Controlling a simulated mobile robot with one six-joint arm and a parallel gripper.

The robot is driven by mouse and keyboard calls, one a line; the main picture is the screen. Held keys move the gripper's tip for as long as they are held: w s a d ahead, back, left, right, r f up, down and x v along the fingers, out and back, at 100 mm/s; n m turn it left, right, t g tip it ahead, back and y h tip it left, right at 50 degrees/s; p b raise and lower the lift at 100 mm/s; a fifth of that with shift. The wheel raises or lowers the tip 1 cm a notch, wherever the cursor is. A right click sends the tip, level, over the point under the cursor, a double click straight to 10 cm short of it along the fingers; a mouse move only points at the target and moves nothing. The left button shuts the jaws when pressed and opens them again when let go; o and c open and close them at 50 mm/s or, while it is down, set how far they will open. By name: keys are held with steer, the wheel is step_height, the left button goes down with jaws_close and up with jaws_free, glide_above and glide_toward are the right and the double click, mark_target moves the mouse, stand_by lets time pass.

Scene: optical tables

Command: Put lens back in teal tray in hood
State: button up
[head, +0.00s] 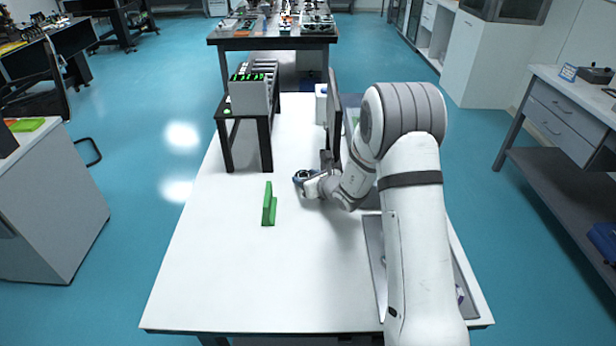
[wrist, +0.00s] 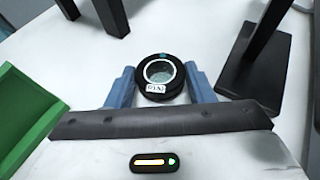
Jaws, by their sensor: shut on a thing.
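The lens (wrist: 160,76) is a round piece of clear glass in a black ring mount with a small white label and a blue mark. My gripper (wrist: 158,84) is shut on it, with one blue-grey finger on each side of the ring. In the head view my gripper (head: 305,178) is low over the white table, right of a green part; the lens is too small there to make out clearly. The hood and the teal tray cannot be made out in either view.
A green angled block (head: 269,206) stands left of my gripper and also shows in the wrist view (wrist: 28,118). A dark monitor (head: 334,115) is behind it. A black riser (head: 245,128) carries grey equipment. The front left of the white table (head: 250,285) is clear.

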steer(key=shift+f+b, duration=0.2)
steer(key=shift+b, duration=0.1)
steer(key=o, duration=1.1)
steer(key=shift+r, duration=0.1)
steer(key=shift+r+p, duration=0.15)
steer(key=shift+p, duration=0.15)
